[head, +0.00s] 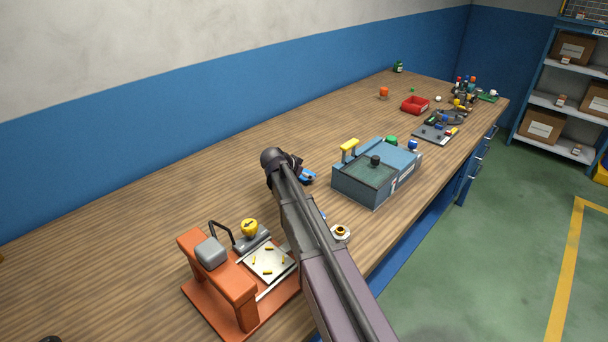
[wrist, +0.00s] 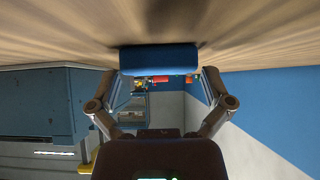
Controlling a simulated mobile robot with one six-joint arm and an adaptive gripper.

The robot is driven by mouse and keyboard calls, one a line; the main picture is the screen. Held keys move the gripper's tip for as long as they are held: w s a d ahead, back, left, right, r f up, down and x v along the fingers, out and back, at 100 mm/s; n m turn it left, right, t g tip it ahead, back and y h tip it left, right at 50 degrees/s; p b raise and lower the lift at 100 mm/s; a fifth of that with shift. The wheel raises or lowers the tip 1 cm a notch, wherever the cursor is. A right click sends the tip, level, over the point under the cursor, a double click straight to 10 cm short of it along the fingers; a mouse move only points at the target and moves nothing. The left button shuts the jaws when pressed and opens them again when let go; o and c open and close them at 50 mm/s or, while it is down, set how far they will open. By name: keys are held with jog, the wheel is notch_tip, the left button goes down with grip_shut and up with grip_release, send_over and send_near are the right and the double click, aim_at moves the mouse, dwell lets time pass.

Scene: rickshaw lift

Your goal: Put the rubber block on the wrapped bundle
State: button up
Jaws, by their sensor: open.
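A small blue block-like thing (head: 308,177) lies on the wooden bench by the end of my arm, left of the blue-grey machine. In the wrist view the blue thing (wrist: 158,58) is a wide, rounded bar against the bench surface. I cannot tell for sure whether it is the rubber block or the wrapped bundle, and I make out no second such thing. My gripper (wrist: 160,76) is open, its fingers at either end of the blue thing, with gaps not clearly readable. In the head view my arm mostly hides the gripper.
The blue-grey machine (head: 375,175) with a yellow handle stands right of my gripper. An orange press (head: 222,285) stands at the near left. A red tray (head: 415,104) and several small items lie farther back. Bench behind my gripper, towards the wall, is clear.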

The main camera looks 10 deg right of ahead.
jog(key=p+v, duration=0.8)
jog(key=v, duration=0.4)
dwell(0.8)
jog(key=d+r+m+g+y+p, duration=0.1)
jog(key=d+r+m+y+p, duration=0.3)
jog(key=d+m+y+p, duration=0.5)
jog(key=d+m+y, duration=0.1)
jog(key=d+m, duration=0.1)
jog(key=m, duration=0.7)
jog(key=shift+w+r, duration=0.25)
jog(key=shift+w, duration=0.1)
jog(key=shift+d+f+g, duration=0.1)
jog(key=shift+f+g, duration=0.05)
jog(key=shift+g, duration=0.15)
jog(key=b+x, duration=0.8)
jog(key=shift+w+a+f, duration=0.1)
jog(key=shift+a, duration=0.1)
